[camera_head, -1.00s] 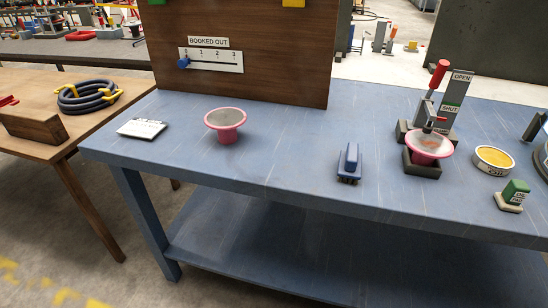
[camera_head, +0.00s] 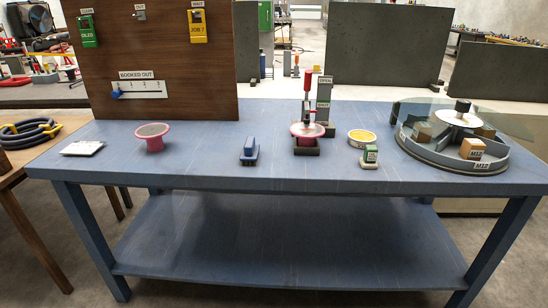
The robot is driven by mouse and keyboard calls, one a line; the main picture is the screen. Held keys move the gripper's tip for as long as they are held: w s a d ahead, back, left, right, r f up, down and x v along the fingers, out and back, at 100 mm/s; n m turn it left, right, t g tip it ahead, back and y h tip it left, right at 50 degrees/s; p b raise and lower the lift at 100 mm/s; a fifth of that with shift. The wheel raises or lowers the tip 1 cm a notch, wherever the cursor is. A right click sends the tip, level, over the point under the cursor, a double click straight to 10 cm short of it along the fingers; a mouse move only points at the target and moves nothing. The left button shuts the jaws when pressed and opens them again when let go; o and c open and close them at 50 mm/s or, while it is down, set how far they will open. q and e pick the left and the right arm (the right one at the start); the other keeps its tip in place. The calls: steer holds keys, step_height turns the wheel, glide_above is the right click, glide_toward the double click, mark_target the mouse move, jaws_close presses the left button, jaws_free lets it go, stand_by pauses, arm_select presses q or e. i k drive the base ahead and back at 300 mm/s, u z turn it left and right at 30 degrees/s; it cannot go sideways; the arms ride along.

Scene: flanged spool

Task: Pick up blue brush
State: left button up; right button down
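The blue brush (camera_head: 249,150) stands on the blue table (camera_head: 210,178), near the middle of its front part. It has a blue body with a dark base. It lies between the pink flanged spool (camera_head: 153,137) on the left and the clamp fixture (camera_head: 307,140) holding another pink spool on the right. Nothing touches the brush. Neither of my grippers shows in the head view.
A brown board (camera_head: 150,70) stands at the table's back left. A white card (camera_head: 82,148) lies at the left end. The table around the brush is clear.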

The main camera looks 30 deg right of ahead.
mark_target(250, 152)
steer(key=z, duration=0.9)
steer(key=i, duration=0.35)
steer(key=z, duration=0.05)
